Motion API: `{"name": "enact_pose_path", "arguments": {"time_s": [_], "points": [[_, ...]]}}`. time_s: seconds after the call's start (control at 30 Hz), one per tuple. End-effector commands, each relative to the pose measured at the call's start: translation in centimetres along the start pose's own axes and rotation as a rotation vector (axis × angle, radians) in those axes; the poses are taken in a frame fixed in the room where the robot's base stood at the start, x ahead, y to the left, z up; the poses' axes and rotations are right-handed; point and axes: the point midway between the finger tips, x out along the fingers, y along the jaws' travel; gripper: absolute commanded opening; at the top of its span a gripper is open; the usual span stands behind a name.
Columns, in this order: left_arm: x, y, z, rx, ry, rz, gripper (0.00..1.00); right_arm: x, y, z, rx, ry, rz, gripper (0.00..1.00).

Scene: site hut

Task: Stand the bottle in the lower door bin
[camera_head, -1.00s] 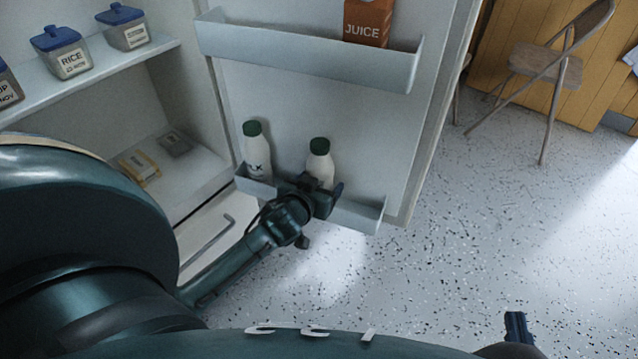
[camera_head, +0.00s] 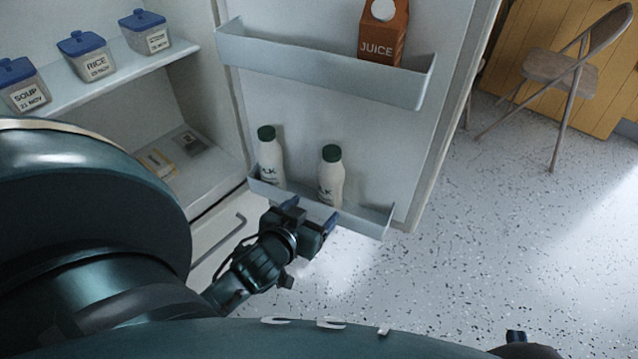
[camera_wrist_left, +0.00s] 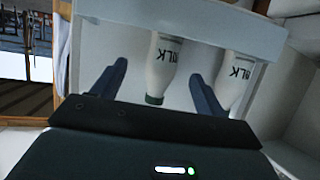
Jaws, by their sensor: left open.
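Two white milk bottles with green caps stand upright in the lower door bin (camera_head: 362,217): a left bottle (camera_head: 271,163) and a right bottle (camera_head: 331,178). The bin's front wall hides their bases. My left gripper (camera_head: 311,213) is open and empty in front of the bin, below and nearer than the right bottle. In the left wrist view the picture is upside down; the right bottle (camera_wrist_left: 161,65) shows between the spread fingers (camera_wrist_left: 158,75), apart from them, and the left bottle (camera_wrist_left: 237,75) is beyond one finger. Only a small part of my right gripper (camera_head: 516,337) shows at the lower right.
The upper door bin (camera_head: 325,75) holds a juice carton (camera_head: 383,40). Blue-lidded jars (camera_head: 95,62) stand on the fridge shelf (camera_head: 130,68). Small packets (camera_head: 157,163) lie lower inside. A folding chair (camera_head: 560,75) stands at the right; the floor between is clear.

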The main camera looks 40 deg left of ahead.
Motion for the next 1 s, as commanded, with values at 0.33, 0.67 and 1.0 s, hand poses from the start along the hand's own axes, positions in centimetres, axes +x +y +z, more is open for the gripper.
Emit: {"name": "enact_pose_path", "arguments": {"time_s": [0.33,0.67,1.0], "points": [[-9.3,13.1,-2.3,0.229,0.159,0.439,0.73,0.0,0.0,0.0,0.001,-0.002,0.000,0.00],[-11.1,14.7,-3.2,0.260,0.210,0.490,0.73,0.0,0.0,0.0,0.001,-0.001,0.001,0.00],[-13.6,13.2,-7.4,0.162,0.142,0.465,0.73,-2.3,1.3,-4.4,0.111,-0.044,0.027,0.00]]}}
